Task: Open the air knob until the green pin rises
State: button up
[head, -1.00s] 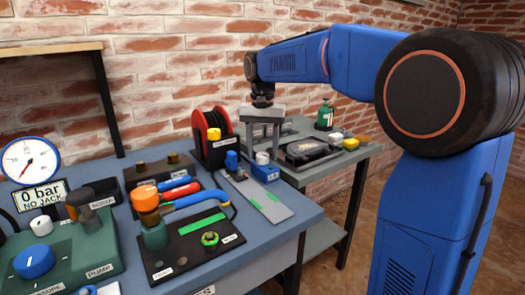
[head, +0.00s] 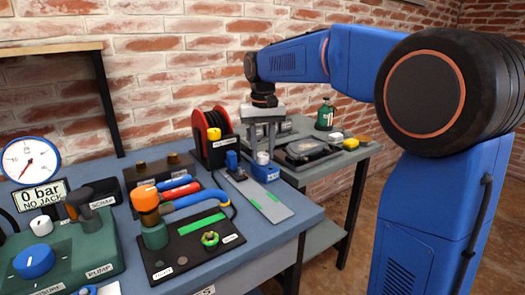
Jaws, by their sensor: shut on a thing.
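The white air knob (head: 263,158) sits on top of a small blue block (head: 265,172) at the right end of the bench. My gripper (head: 262,151) points straight down over it, and its grey fingers are shut on the knob. The fingers partly cover the knob, so its turn angle cannot be read. I cannot make out a green pin on the blue block.
A grey plate with green strips (head: 255,198) lies in front of the block. A black reel box (head: 212,142) with a red spool stands to the left. A second table (head: 345,158) with a dark case (head: 308,151) stands behind right. A gauge (head: 30,160) and a "0 bar NO JACK" display (head: 42,196) are far left.

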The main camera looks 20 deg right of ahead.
aim_at(263, 154)
jog(key=n, duration=1.3)
jog(key=shift+n, duration=0.3)
dwell(0.4)
jog(key=o, duration=1)
jog(key=shift+o, duration=0.2)
notch_tip(263, 154, up, 18)
jog(key=shift+f, duration=0.25)
